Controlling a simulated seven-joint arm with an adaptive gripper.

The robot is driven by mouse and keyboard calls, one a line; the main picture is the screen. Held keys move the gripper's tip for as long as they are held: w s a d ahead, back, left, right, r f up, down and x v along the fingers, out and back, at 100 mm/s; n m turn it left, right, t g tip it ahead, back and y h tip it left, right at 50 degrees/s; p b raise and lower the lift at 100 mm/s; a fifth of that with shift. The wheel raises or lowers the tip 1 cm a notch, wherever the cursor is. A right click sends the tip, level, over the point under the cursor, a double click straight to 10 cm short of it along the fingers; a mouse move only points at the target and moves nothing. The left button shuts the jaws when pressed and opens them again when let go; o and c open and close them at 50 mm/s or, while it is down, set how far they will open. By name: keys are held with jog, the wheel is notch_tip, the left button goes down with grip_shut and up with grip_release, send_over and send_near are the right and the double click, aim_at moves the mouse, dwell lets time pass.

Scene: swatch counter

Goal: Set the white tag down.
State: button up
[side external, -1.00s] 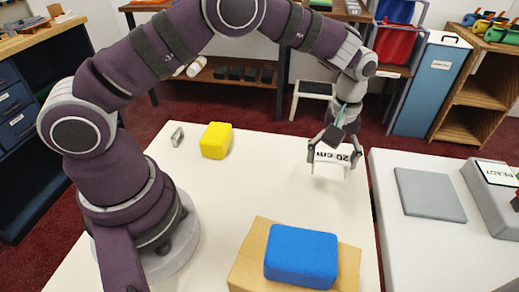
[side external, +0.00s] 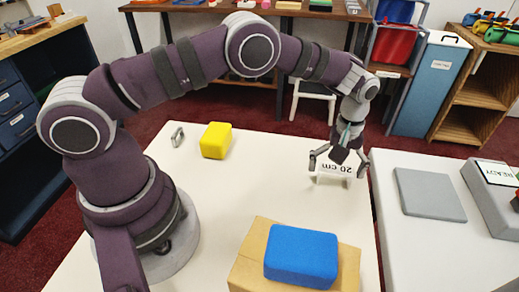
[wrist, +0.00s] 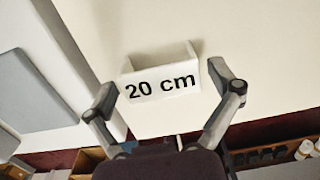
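The white tag (side external: 333,179), marked "20 cm", stands on the white table near its far right edge. In the wrist view the tag (wrist: 160,84) shows its lettered face and folded side walls. My gripper (side external: 337,170) is over the tag with its fingers spread, one on each side. In the wrist view my gripper (wrist: 165,88) has a visible gap between each finger and the tag, so it holds nothing.
A yellow block (side external: 216,140) and a small grey metal piece (side external: 178,137) are at the back left of the table. A blue block (side external: 301,256) lies on a tan board (side external: 250,256) in front. A grey pad (side external: 430,194) lies on the separate right counter.

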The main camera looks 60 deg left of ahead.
jog(key=shift+r, duration=0.1)
notch_tip(320, 180, up, 13)
notch_tip(320, 180, up, 7)
jog(key=m+t, duration=0.2)
jog(key=m, duration=0.1)
send_over(335, 167)
jog(key=s+a, duration=0.3)
jog(key=s, duration=0.1)
jog(key=s+a+m+t, duration=0.1)
jog(key=s+a+m, duration=0.1)
jog(key=s, duration=0.5)
jog(key=s+a+m+t, duration=0.2)
jog(key=s+m, duration=0.2)
jog(key=s, duration=0.3)
jog(key=shift+s+a+f+t, duration=0.2)
jog(key=shift+a+f+t, duration=0.1)
jog(key=shift+a, duration=0.1)
